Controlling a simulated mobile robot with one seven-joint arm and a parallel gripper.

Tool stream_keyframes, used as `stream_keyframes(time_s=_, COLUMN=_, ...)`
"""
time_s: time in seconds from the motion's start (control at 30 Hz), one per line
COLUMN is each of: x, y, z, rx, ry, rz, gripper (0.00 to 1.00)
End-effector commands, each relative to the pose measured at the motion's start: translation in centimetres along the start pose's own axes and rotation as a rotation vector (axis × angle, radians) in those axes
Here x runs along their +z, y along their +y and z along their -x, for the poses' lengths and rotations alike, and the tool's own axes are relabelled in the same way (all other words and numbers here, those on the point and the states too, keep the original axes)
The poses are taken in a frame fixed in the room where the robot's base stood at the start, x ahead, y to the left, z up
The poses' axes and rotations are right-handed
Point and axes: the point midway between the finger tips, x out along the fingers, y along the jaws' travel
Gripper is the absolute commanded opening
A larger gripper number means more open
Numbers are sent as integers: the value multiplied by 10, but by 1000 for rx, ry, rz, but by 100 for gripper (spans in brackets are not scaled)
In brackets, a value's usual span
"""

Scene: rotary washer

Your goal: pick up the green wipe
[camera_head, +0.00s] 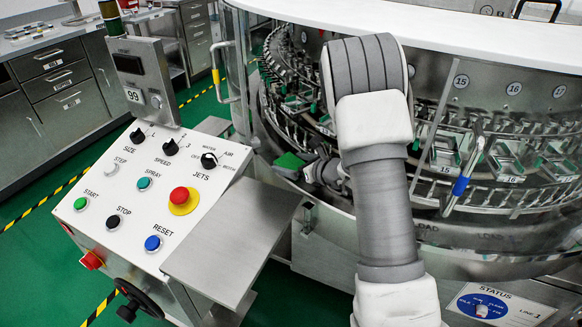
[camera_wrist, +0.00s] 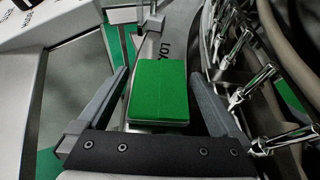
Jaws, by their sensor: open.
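The green wipe (camera_wrist: 158,92) is a flat green block, seen from above in the middle of the wrist view. It lies on a small support beside the rim marked with "LOAD" lettering. In the head view, the green wipe (camera_head: 289,161) shows at the washer's left front edge. My gripper (camera_wrist: 160,82) is open, with one dark finger on each side of the wipe and a visible gap on both sides. The head view shows my gripper (camera_head: 309,165) close to the wipe, partly hidden by my arm. I cannot tell the exact height between fingers and wipe.
The round washer (camera_head: 480,205) with metal nozzles and numbered stations stands close on the right. A white control panel (camera_head: 140,215) with buttons and a red stop knob is on the left. A grey metal shelf (camera_head: 232,240) sits between them. Green floor shows at far left.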

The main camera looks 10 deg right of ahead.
Motion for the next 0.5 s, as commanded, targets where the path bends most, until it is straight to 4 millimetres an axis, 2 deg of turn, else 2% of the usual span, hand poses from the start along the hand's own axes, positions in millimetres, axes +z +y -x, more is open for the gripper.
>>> stream_keyframes(time_s=0.1, x=0, y=0, z=0, rx=0, ry=0, rz=0, gripper=100)
stream_keyframes(time_s=0.5, x=0, y=0, z=1, rx=0, ry=0, rz=0, gripper=28)
